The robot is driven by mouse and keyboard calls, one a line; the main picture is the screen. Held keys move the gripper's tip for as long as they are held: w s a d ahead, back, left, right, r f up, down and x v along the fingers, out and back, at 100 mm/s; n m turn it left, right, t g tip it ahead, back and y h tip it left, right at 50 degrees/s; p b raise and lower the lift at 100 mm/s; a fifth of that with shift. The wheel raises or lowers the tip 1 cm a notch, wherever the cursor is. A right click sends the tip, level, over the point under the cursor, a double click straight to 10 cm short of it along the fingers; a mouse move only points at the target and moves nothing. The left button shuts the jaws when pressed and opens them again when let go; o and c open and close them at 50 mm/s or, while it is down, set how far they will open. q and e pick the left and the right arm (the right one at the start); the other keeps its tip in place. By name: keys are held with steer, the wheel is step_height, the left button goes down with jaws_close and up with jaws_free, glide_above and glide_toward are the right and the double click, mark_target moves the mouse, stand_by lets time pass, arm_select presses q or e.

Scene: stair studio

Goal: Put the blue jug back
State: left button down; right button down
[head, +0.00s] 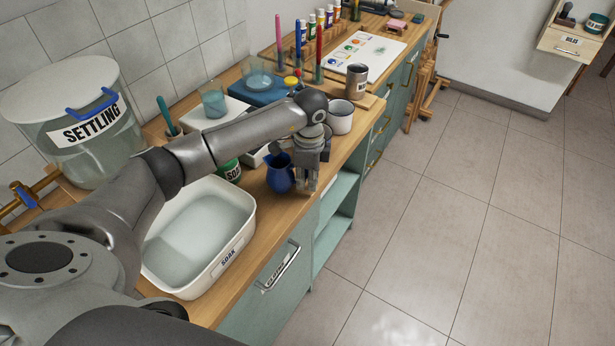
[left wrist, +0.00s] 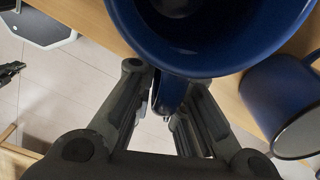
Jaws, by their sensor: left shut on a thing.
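The blue jug (head: 281,177) is at the counter's front edge, between the soak basin and a pale mug. It looks upright; whether its base touches the counter I cannot tell. My left gripper (head: 308,184) points down on its right side. In the left wrist view the jug's open mouth (left wrist: 225,62) fills the top, and its handle (left wrist: 170,95) lies between the fingers. My left gripper is shut on that handle. A dark jointed shape at the left edge of the left wrist view may be my right gripper; its fingers are not clear.
The soak basin (head: 247,225) holds liquid at the counter's front. The pale mug (head: 340,118) and a metal tin (head: 357,82) stand close beyond the gripper. A green-labelled jar (head: 229,169) is behind the jug. The floor (head: 480,190) to the right is open.

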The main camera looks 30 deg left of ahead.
arm_select(q)
steer(key=shift+f, duration=0.15)
steer(key=c, duration=1.5)
jaws_free()
steer(key=shift+r, duration=0.3)
step_height(320, 180, up, 10)
steer(key=b, duration=0.3)
steer(key=shift+d+r, duration=0.15)
steer(key=shift+r, duration=0.75)
